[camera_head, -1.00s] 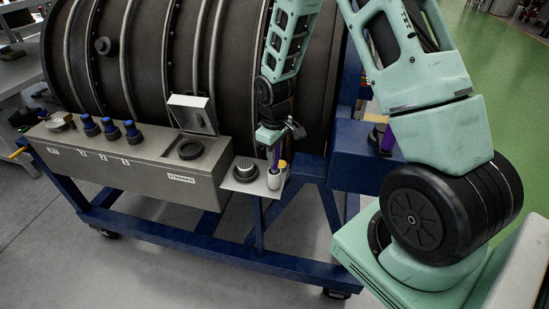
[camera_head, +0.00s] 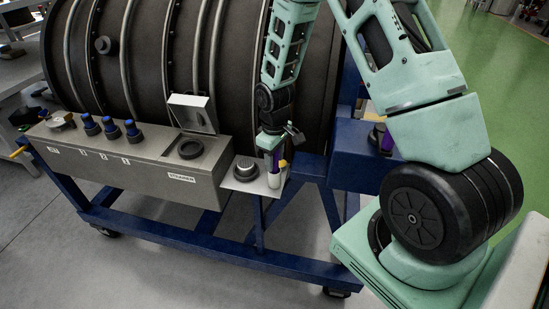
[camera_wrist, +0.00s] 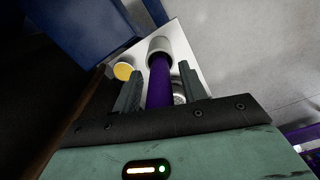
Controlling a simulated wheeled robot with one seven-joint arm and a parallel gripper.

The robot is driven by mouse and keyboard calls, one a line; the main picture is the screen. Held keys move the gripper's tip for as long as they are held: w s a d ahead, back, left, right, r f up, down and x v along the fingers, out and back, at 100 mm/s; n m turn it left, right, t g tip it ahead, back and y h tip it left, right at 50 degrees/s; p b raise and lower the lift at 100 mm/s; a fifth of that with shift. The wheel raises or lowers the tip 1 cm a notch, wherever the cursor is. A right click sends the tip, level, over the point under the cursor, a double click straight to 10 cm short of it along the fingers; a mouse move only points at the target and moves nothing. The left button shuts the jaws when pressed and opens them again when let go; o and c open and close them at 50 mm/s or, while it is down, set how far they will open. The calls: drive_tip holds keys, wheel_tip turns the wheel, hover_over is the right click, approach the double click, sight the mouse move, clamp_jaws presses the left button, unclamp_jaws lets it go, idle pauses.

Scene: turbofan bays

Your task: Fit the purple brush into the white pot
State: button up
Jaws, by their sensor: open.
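The purple brush (camera_wrist: 160,84) stands between the two fingers of my gripper (camera_wrist: 159,88) in the wrist view. Its far end runs into the mouth of the white pot (camera_wrist: 159,46). How deep it sits is hidden. The fingers are apart, one on each side of the brush, with gaps visible. In the head view my gripper (camera_head: 273,152) is just above the pot (camera_head: 274,181), and a short purple length of the brush (camera_head: 276,162) shows between them, roughly upright.
A small shelf (camera_head: 240,186) carries the pot, a round metal-topped part (camera_head: 245,168) and a yellow-capped item (camera_wrist: 123,71) close beside the pot. A grey box (camera_head: 140,165) with blue knobs and an open lid (camera_head: 190,112) stands left. A large dark engine casing (camera_head: 140,60) rises behind.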

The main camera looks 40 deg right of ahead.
wheel_tip(320, 180, up, 11)
drive_tip(key=shift+r+b, duration=0.15)
drive_tip(key=shift+b, duration=0.4)
drive_tip(key=shift+a+r, duration=0.1)
drive_tip(key=shift+r, duration=0.2)
drive_tip(key=s+a+r+n, duration=0.1)
drive_tip(key=s+a+r, duration=0.1)
drive_tip(key=a, duration=0.4)
drive_tip(key=s+a+r, duration=0.2)
drive_tip(key=s+a, duration=0.1)
drive_tip(key=a, duration=0.3)
drive_tip(key=s+a+r+n, duration=0.1)
drive_tip(key=s+a, duration=0.5)
drive_tip(key=s, duration=0.3)
drive_tip(key=s+a+r+n, duration=0.1)
drive_tip(key=s+a+r, duration=0.1)
drive_tip(key=s+a, duration=0.4)
drive_tip(key=s, duration=0.4)
drive_tip(key=shift+s+a+r+n+y, duration=0.15)
drive_tip(key=shift+r+n+y, duration=0.15)
drive_tip(key=shift+n, duration=0.1)
